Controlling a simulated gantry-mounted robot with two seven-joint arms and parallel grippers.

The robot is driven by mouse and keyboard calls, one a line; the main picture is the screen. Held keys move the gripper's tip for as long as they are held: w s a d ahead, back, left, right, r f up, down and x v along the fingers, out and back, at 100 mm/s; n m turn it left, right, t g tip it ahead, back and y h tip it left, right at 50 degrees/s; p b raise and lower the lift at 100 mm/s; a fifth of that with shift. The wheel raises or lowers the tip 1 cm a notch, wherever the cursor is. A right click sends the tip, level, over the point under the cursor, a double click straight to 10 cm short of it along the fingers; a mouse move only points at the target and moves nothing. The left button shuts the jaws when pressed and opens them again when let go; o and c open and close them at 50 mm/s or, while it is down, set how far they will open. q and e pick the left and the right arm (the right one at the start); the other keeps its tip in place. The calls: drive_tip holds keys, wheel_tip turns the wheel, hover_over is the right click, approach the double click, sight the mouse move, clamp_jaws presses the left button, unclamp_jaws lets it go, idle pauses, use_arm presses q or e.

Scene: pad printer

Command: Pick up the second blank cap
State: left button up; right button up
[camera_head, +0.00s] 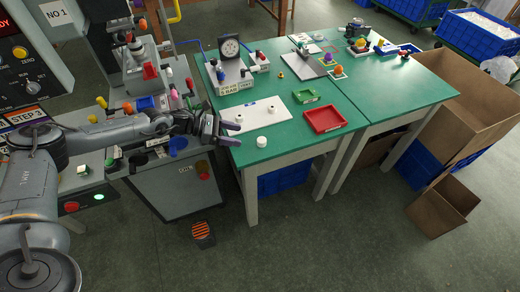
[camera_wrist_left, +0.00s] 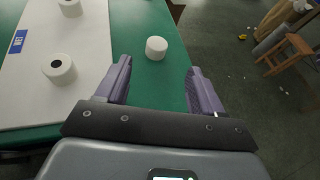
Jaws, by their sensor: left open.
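A white cap (camera_head: 261,141) stands on the green table near its front edge. It also shows in the left wrist view (camera_wrist_left: 156,47), with a plain top, beyond my fingertips and roughly between them. Two more white caps with dark holes in their tops, a near one (camera_wrist_left: 58,68) and a far one (camera_wrist_left: 70,7), stand on a white board (camera_head: 262,116). I cannot tell which cap counts as the second. My left gripper (camera_head: 236,133) is open and empty, with purple fingers, at the table's left front edge. It is apart from the caps. My right gripper is not in view.
A red tray (camera_head: 325,119) and a small green tray (camera_head: 305,96) lie right of the board. The printer (camera_head: 140,70) is to the left. An open cardboard box (camera_head: 475,100) stands right of the tables.

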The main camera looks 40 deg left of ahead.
sight(260, 140)
use_arm(q)
drive_tip(key=shift+a+f, duration=0.2)
drive_tip(key=shift+a, duration=0.4)
drive_tip(key=shift+w+d+m+b, duration=0.1)
drive_tip(key=shift+w+m+b, duration=0.05)
drive_tip(key=shift+m+b, duration=0.15)
drive_tip(key=x, duration=0.4)
drive_tip(key=shift+w+d+f+b, duration=0.1)
drive_tip(key=shift+w+d+b, duration=0.15)
drive_tip(key=shift+b, duration=0.1)
drive_tip(key=shift+w+d+f, duration=0.1)
drive_tip(key=shift+d, duration=0.1)
drive_tip(key=shift+b+x, duration=0.8)
drive_tip(key=shift+x, duration=1.55)
drive_tip(key=shift+d, duration=0.15)
drive_tip(key=shift+c, duration=0.3)
drive_tip(key=c, duration=1.1)
drive_tip(key=shift+o, duration=0.2)
drive_tip(key=shift+r, duration=0.35)
